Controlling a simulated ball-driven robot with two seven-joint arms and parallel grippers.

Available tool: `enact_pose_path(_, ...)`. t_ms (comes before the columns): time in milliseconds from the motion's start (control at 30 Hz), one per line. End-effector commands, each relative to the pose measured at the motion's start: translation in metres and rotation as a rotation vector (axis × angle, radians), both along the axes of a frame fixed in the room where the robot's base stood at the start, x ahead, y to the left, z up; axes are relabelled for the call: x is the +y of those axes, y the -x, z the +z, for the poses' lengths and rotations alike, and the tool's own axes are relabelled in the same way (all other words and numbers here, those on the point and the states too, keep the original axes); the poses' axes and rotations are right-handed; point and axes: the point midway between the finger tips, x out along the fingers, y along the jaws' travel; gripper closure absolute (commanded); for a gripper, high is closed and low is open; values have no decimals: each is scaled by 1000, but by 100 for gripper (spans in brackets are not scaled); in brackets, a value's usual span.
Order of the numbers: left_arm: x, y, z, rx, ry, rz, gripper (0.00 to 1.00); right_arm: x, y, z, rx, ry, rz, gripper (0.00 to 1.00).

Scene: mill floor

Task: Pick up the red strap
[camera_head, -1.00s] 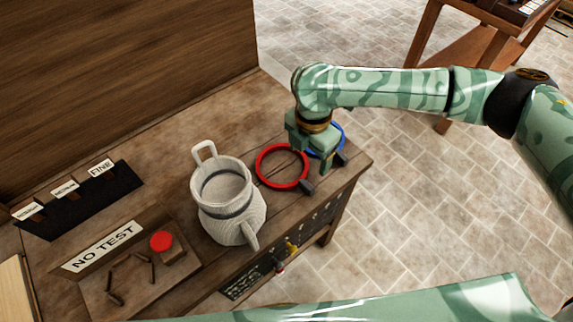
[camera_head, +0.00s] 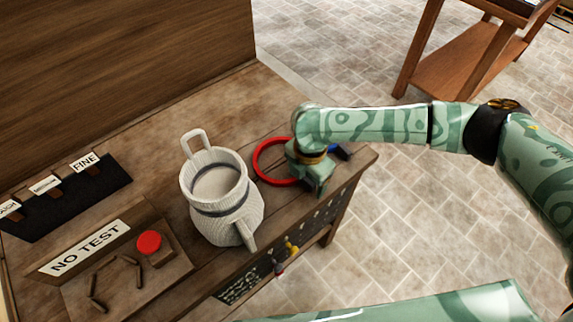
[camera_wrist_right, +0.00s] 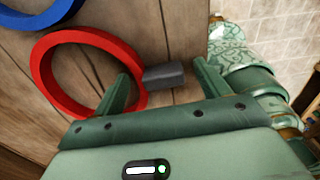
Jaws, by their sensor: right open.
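The red strap (camera_head: 257,160) is a ring lying on the wooden bench near its right front edge, and my right gripper hides its right side in the head view. In the right wrist view, the red strap (camera_wrist_right: 85,36) shows at left, with a dark grey block (camera_wrist_right: 163,76) at its right side. My right gripper (camera_head: 314,184) is low over that side. Its open fingers (camera_wrist_right: 162,68) stand on either side of the grey block, one overlapping the ring's right part. Contact cannot be told. My left gripper is out of view.
A blue ring strap (camera_wrist_right: 40,16) lies beside the red one, mostly hidden in the head view. A white ribbed jug (camera_head: 222,195) stands left of the red strap. A NO TEST sign (camera_head: 85,248) and red button (camera_head: 149,241) are further left. The bench edge is close.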

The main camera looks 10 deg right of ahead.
Motion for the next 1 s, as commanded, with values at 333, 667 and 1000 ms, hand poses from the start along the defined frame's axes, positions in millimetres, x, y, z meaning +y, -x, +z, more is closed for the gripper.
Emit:
enact_pose_path(333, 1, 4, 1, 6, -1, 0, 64, 0, 0, 1, -1, -1, -1, 80)
enact_pose_path(667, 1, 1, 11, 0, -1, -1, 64, 0, -1, 24, -4, -2, -2, 80)
enact_pose_path(1000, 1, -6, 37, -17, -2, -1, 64, -1, -1, 95, -5, -2, -17, 80)
